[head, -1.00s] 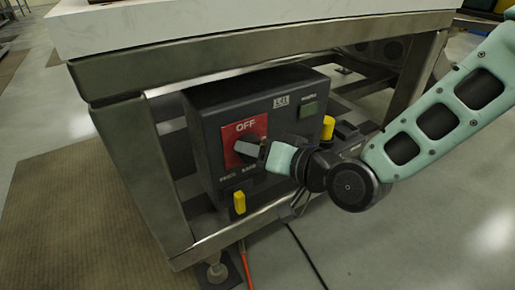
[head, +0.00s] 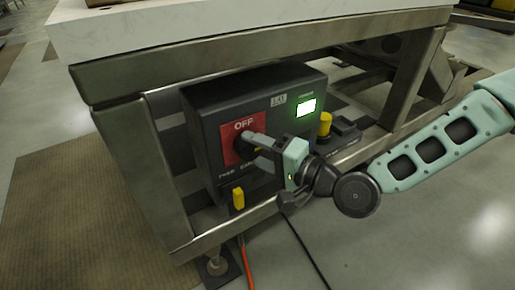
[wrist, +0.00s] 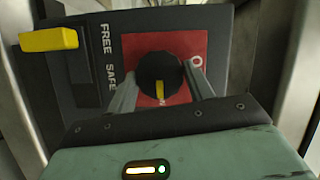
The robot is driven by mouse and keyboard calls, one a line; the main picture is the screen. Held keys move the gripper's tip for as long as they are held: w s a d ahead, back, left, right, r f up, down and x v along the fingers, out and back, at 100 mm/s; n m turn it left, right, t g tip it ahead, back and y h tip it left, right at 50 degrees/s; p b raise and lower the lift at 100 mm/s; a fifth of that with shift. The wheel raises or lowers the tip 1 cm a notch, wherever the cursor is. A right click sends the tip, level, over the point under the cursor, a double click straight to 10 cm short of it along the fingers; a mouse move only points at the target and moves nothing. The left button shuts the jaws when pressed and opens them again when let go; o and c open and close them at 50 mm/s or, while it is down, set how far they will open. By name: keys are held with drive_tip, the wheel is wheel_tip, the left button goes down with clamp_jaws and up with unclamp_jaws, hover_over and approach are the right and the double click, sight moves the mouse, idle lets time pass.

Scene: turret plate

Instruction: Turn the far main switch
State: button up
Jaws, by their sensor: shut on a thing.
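The main switch is a round black knob (wrist: 158,76) with a yellow mark, on a red plate (head: 238,143) marked OFF. The plate is on the front of a dark control box (head: 205,128) under the table. In the wrist view the yellow mark points toward the bottom of the picture, away from the O. My gripper (head: 258,149) reaches in from the right, with its fingers (wrist: 161,88) on either side of the knob, shut on it. In the head view the fingers partly hide the knob.
A lamp (head: 306,107) on the box glows bright green. A yellow lever (head: 238,198) sits at the box's lower front, near FREE and SAFE labels. A second yellow part (head: 325,123) stands to the right. The table's steel frame (head: 145,170) surrounds the box; open floor lies at right.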

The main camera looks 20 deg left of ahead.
idle(0.4)
drive_tip(key=o, duration=1)
drive_tip(key=shift+d, duration=0.1)
drive_tip(key=p+v, duration=0.7)
drive_tip(key=v, duration=1)
drive_tip(key=shift+d+p, duration=0.1)
drive_tip(key=shift+p, duration=0.25)
